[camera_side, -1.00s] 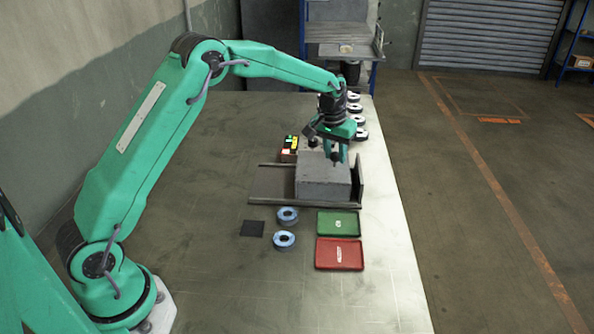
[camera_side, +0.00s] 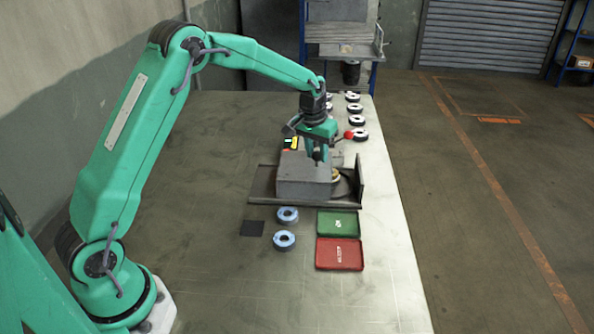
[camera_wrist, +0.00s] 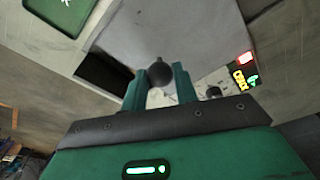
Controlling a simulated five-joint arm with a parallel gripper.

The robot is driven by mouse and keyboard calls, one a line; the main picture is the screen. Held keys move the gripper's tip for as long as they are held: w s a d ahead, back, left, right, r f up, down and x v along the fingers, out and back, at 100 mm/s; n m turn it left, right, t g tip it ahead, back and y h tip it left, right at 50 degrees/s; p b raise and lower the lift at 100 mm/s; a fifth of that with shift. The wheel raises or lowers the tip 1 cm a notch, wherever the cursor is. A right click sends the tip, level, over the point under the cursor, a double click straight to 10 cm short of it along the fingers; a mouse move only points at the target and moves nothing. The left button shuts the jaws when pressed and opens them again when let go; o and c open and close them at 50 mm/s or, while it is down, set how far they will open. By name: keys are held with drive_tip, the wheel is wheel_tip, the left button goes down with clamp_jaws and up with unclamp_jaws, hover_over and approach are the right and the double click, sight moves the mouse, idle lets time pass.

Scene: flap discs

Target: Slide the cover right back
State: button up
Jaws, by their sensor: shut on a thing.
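The grey box-shaped cover (camera_side: 300,188) sits on its rail base (camera_side: 262,186), left of the upright end plate (camera_side: 360,180). In the wrist view the cover (camera_wrist: 185,30) fills the upper middle. My gripper (camera_side: 317,158) is above the cover's top, toward its right side. In the wrist view my gripper (camera_wrist: 160,82) is shut on a dark round knob (camera_wrist: 160,73) between its fingers. Right of the cover, a yellowish round part (camera_side: 336,175) shows, partly hidden by the cover.
Blue-rimmed discs (camera_side: 287,215) and a dark square (camera_side: 252,228) lie in front of the base. A green tray (camera_side: 338,224) and a red tray (camera_side: 339,254) are at front right. Several discs (camera_side: 354,109) stand behind. A red ball (camera_side: 349,134) shows beside my gripper. The left tabletop is clear.

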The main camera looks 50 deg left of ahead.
sight(292, 163)
drive_tip(key=shift+s+a, duration=2.5)
drive_tip(key=shift+a, duration=0.05)
drive_tip(key=o, duration=0.8)
drive_tip(key=shift+c, duration=0.2)
wheel_tip(292, 163, up, 8)
drive_tip(key=shift+d+r, duration=0.1)
